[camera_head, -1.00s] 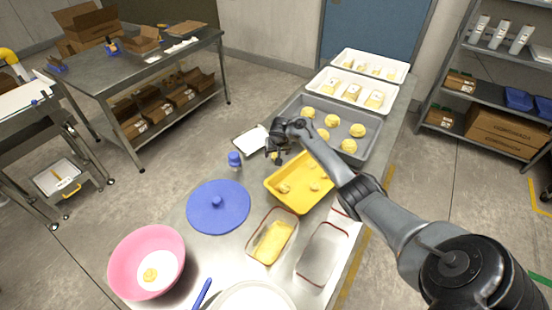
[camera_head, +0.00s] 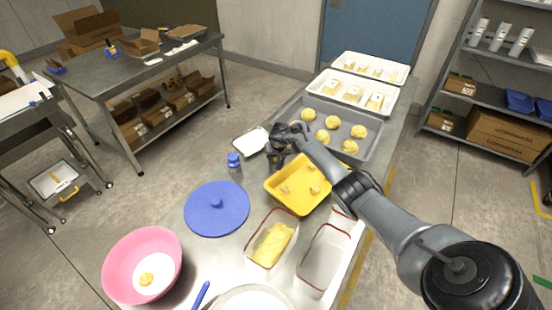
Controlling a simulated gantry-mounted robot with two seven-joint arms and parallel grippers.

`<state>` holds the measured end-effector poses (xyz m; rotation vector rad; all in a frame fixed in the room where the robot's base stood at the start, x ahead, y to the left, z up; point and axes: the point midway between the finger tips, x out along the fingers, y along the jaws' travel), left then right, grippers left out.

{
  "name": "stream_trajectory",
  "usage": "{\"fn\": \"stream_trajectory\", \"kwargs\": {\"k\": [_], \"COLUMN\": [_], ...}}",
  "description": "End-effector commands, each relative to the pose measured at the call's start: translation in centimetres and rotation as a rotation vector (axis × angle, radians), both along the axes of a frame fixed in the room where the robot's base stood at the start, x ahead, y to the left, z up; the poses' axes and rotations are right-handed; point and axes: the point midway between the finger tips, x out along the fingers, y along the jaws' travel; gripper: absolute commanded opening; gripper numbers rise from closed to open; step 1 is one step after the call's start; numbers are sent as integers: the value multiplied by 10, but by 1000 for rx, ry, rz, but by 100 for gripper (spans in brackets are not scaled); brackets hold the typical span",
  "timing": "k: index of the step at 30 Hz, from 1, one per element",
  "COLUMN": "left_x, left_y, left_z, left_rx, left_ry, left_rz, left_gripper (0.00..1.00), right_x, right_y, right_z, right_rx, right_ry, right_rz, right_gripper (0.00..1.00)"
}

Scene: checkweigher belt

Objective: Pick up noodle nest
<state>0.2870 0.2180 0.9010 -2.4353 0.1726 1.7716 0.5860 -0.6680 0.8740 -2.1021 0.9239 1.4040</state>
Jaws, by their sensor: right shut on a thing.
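Several pale yellow noodle nests (camera_head: 332,122) sit in rows on the grey tray (camera_head: 376,118) in the head view. My right gripper (camera_head: 275,166) is left of the grey tray's near corner, beside the yellow tray's upper left corner. It is shut, fingers pointing down, on what I take to be a noodle nest; the dark fingers hide nearly all of it. My left gripper is not in view.
The yellow tray (camera_head: 297,208) holds a few small pieces. A white tray (camera_head: 250,141), a blue-capped jar (camera_head: 234,160), a blue lid (camera_head: 217,209), a pink bowl (camera_head: 143,244) and glass dishes (camera_head: 323,256) crowd the bench. White trays (camera_head: 370,64) stand at the far end.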

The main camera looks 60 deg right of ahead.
Motion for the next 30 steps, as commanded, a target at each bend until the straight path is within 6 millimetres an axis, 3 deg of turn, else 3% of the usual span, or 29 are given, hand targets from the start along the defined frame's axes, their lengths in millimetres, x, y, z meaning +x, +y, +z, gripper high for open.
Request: {"fn": "stream_trajectory", "kwargs": {"k": [1, 3, 14, 23, 30], "left_x": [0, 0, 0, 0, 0], "left_y": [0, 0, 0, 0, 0], "left_z": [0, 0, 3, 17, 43], "left_rx": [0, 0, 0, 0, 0], "left_ry": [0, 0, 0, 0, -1], "left_rz": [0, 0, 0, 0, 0], "left_gripper": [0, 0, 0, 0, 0], "right_x": [0, 0, 0, 1, -44], "right_y": [0, 0, 0, 0, -7], "right_z": [0, 0, 6, 44, 70], "right_rx": [0, 0, 1, 0, 0], "right_ry": [0, 0, -1, -3, 2], "right_rz": [0, 0, 0, 1, 1], "right_gripper": [24, 13, 13, 13, 13]}}
